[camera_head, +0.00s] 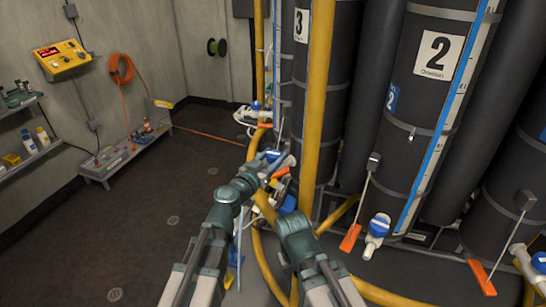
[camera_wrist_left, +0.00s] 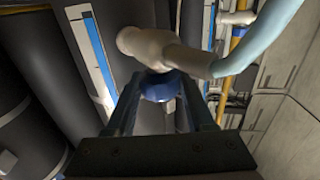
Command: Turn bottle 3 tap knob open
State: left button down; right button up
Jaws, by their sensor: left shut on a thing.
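Bottle 3 (camera_head: 333,100) is a tall dark cylinder with a white "3" label (camera_head: 301,25), partly behind a yellow pipe. My left gripper (camera_head: 275,163) is low in front of it, at a small tap with a blue knob (camera_head: 272,155). In the left wrist view the blue knob (camera_wrist_left: 158,88) sits between the fingers of my left gripper (camera_wrist_left: 160,100), which is shut on it. The pale tap body (camera_wrist_left: 160,50) and a light blue hose (camera_wrist_left: 262,35) show just beyond. My right arm shows at bottom centre; its fingertips are not visible.
A yellow pipe (camera_head: 317,90) stands close to the right of my left gripper. Yellow hoses (camera_head: 262,255) loop on the floor below. Bottle 2 (camera_head: 425,110) stands at right with its own blue-knobbed tap (camera_head: 379,225). Open dark floor (camera_head: 150,220) lies at left.

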pick_arm(q)
jog(key=shift+d+n+t+y, duration=0.1)
jog(key=shift+n+t+y, duration=0.4)
jog(key=shift+n+y, duration=0.75)
jog(key=shift+n+t+y, duration=0.5)
jog(key=shift+n+y, duration=0.25)
jog(key=shift+y, duration=1)
jog(key=shift+n+y, duration=0.3)
jog(key=shift+y, duration=0.2)
jog(key=shift+c, duration=1.3)
grip_release()
